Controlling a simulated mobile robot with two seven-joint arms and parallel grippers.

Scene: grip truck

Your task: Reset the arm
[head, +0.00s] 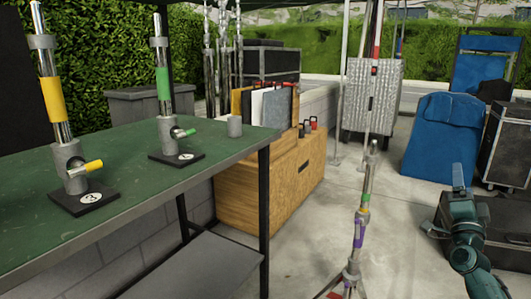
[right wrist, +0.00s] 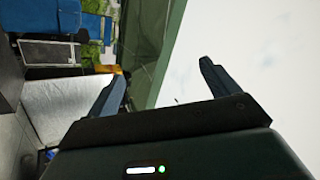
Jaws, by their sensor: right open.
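My right gripper (head: 459,187) is at the lower right of the head view, held up in the air with its fingers pointing upward. It stands apart from the green table and in front of the blue-covered things. In the right wrist view its two dark fingers (right wrist: 162,80) are spread wide with nothing between them. My left arm and gripper do not show in either view.
A slim stand (head: 363,210) rises left of my right gripper. A dark case (head: 515,225) is close by.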

